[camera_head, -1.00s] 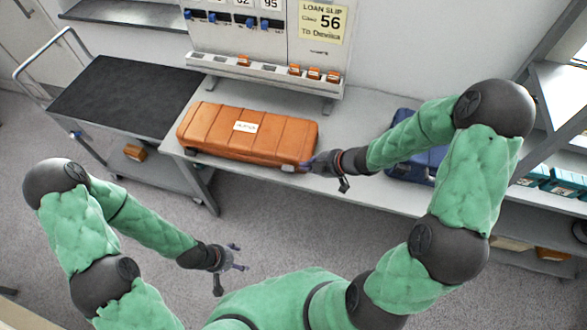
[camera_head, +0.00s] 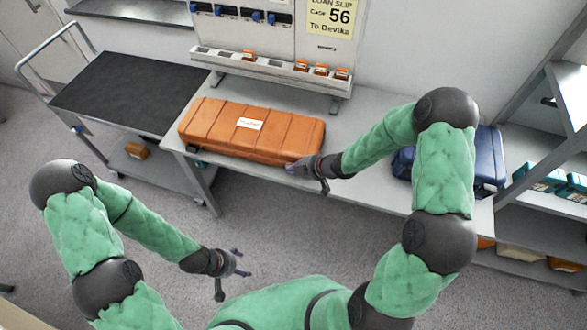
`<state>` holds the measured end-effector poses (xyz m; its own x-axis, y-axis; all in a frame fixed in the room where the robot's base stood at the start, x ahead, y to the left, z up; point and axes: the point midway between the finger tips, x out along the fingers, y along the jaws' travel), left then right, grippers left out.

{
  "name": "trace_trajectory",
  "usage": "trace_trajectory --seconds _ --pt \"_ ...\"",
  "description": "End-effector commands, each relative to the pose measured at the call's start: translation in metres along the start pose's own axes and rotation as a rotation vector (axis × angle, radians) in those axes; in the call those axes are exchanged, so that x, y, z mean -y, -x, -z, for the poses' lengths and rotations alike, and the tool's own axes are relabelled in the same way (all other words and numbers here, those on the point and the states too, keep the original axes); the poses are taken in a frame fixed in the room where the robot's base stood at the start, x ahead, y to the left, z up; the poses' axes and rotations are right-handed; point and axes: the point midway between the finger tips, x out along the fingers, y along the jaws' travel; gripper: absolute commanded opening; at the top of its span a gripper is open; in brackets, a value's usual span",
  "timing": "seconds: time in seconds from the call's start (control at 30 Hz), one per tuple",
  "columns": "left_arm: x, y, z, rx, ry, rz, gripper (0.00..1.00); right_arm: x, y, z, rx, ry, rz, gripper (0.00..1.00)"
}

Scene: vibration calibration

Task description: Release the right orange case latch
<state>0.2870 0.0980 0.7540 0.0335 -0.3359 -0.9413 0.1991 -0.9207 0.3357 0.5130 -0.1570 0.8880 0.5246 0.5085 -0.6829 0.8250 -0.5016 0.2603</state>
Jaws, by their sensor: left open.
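The orange case (camera_head: 225,133) lies closed on the grey bench, with a white label on its lid. A dark latch shows at its front left (camera_head: 193,148). The right latch is hidden behind my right gripper. My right gripper (camera_head: 295,169) is at the case's front right edge, close to or touching it; whether its fingers are open or shut is too small to tell. My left gripper (camera_head: 239,262) is open and empty, hanging over the floor in front of the bench, well apart from the case.
A blue case (camera_head: 488,160) stands on the bench behind my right arm. A grey rack (camera_head: 270,72) with several small orange items stands behind the orange case. A trolley with a black top (camera_head: 125,92) adjoins the bench at left. Shelves (camera_head: 540,215) stand at right.

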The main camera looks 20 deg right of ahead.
Motion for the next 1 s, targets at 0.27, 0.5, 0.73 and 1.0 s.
trace_trajectory --seconds 0.27,0.5,0.73,1.0 --pt "0.0 0.0 0.0 0.0 0.0 0.0 0.69 0.0 -0.001 -0.001 0.0 0.0 0.0 0.0" --pt "0.001 -0.004 0.0 0.0 0.0 0.0 0.69 0.0 -0.002 -0.002 0.0 0.006 -0.005 0.0" --pt "0.008 -0.022 0.001 0.0 0.0 0.0 0.69 0.0 -0.004 -0.004 -0.001 0.034 -0.034 0.0" --pt "0.021 -0.058 0.002 0.0 0.0 0.0 0.69 0.0 -0.009 -0.009 -0.001 0.099 -0.099 0.0"
